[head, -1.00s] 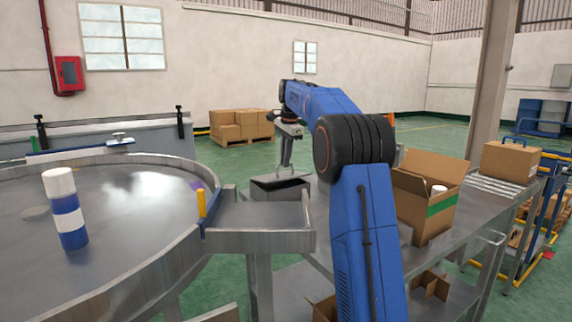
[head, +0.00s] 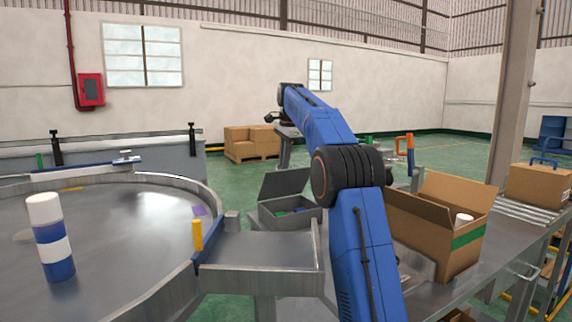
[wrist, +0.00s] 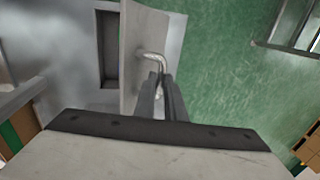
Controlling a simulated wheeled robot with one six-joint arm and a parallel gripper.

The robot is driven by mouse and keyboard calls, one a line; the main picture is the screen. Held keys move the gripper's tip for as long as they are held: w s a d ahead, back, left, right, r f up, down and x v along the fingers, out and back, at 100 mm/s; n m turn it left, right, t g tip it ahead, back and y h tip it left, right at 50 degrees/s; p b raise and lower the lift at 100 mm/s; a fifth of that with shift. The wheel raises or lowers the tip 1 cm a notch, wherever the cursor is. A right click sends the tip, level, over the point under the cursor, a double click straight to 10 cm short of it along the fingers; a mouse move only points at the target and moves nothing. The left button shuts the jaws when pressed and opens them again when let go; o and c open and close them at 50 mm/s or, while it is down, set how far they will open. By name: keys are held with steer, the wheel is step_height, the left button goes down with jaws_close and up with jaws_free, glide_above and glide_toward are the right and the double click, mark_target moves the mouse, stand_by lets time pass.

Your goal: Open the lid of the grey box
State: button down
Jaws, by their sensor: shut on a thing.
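The grey box (head: 263,217) stands on the table near the middle of the head view, with green and blue things visible inside. Its lid (head: 281,184) is raised and tilted steeply up from the box. In the wrist view the lid (wrist: 143,35) stands nearly edge-on beside the box's dark opening (wrist: 108,48). A bent metal handle (wrist: 153,56) sticks out of the lid. My gripper (wrist: 161,80) is shut on this handle.
An open cardboard carton (head: 435,225) stands right of my arm. A round metal turntable (head: 120,215) with a blue and white can (head: 52,238) is at the left. A metal tray (head: 262,252) lies in front of the box. Green floor is free behind the box.

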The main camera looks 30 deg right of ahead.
mark_target(286, 181)
steer(key=shift+w+f, duration=0.25)
steer(key=shift+f, duration=0.05)
steer(key=c, duration=1.8)
jaws_free()
steer(key=shift+w+f, duration=0.1)
steer(key=shift+f, duration=0.05)
steer(key=v, duration=0.8)
